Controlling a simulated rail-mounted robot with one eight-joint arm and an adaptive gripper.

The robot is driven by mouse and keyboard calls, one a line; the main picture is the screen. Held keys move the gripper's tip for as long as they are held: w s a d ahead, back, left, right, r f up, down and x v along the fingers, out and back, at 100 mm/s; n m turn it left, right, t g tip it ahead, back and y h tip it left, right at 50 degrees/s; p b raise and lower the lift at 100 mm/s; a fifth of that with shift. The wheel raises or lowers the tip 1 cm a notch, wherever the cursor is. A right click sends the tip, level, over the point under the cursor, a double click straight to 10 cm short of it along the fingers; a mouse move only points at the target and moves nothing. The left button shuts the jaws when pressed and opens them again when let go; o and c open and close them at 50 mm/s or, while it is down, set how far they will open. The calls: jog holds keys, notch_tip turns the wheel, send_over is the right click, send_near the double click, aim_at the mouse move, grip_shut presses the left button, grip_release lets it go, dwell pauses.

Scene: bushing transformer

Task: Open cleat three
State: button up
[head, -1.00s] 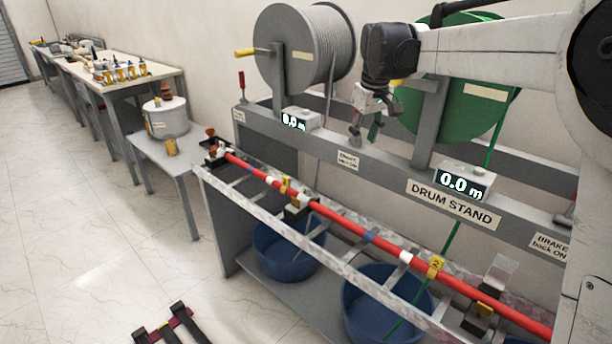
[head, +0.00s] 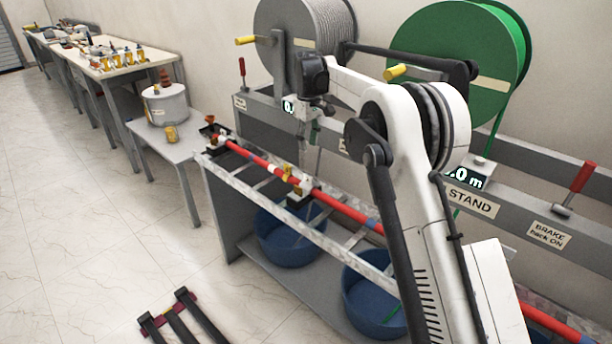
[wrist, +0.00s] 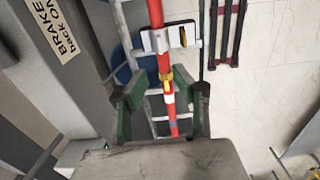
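A red cable (head: 260,162) runs along a grey ladder tray (head: 240,177). A cleat (head: 300,196) with a dark block sits on the tray mid-left; it also shows in the wrist view (wrist: 157,41), with pale metal and a yellow part beside the cable. I cannot read a number on it or tell whether it is latched. Another dark fitting (head: 216,150) is at the cable's left end. The right part of the tray is hidden behind my arm. My gripper (head: 315,130) is above the tray; in the wrist view its green fingers (wrist: 162,105) are apart with nothing between them.
A grey cable drum (head: 305,38) and a green drum (head: 455,55) stand behind the tray, with red brake levers (head: 582,178). Blue tubs (head: 290,240) are below. A small table with a white pot (head: 167,105) is left. A dark rack (head: 182,318) lies on the floor.

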aim_at(308, 175)
notch_tip(308, 175, down, 13)
jog(key=shift+f, duration=0.15)
dwell(0.4)
jog(key=shift+c, duration=0.4)
grip_shut()
